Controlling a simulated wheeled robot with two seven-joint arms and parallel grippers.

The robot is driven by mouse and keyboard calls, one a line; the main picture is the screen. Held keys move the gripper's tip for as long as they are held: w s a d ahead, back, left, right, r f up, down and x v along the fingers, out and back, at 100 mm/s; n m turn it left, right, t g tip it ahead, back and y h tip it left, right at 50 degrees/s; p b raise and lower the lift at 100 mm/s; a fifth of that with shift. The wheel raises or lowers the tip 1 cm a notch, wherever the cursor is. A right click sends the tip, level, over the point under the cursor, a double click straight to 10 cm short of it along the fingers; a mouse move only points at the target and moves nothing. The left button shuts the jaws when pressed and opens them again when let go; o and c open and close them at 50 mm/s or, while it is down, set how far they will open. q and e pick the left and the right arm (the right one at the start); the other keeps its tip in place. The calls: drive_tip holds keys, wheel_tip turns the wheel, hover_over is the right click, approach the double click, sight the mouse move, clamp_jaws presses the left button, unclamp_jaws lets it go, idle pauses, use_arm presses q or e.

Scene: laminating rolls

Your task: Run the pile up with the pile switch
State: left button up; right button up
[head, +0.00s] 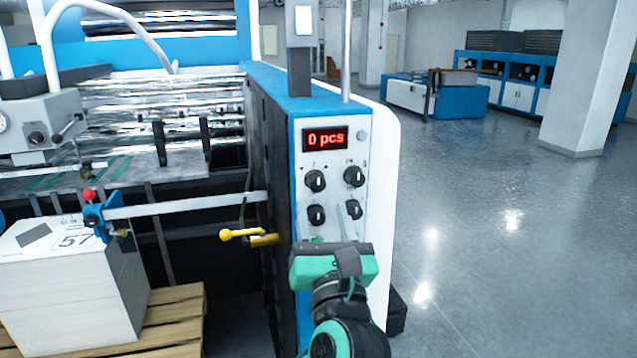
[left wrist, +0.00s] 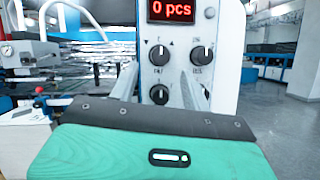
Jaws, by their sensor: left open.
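The control panel on the blue and white machine carries several black knobs, with an upper left knob (head: 315,181), an upper right knob (head: 354,176) and a lower left knob (head: 316,215). Their labels are too small to read, so I cannot tell which is the pile switch. A red display (head: 325,139) reads "0 pcs". My left gripper (head: 335,228) is open in front of the lower knobs. In the left wrist view its grey fingers stand either side of the lower left knob (left wrist: 159,94); contact is unclear. The pile (head: 70,295) is a white paper stack on a wooden pallet (head: 178,318).
A yellow-handled lever (head: 240,234) sticks out left of the panel. A red-topped blue fitting (head: 92,210) on a metal bar stands over the pile's corner. Open floor (head: 470,260) lies to the right, with a pillar (head: 590,80) and blue cabinets behind.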

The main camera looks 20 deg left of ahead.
sight(317, 188)
use_arm(q)
drive_tip(key=p+x, duration=0.1)
drive_tip(key=x, duration=0.4)
drive_tip(key=c, duration=1)
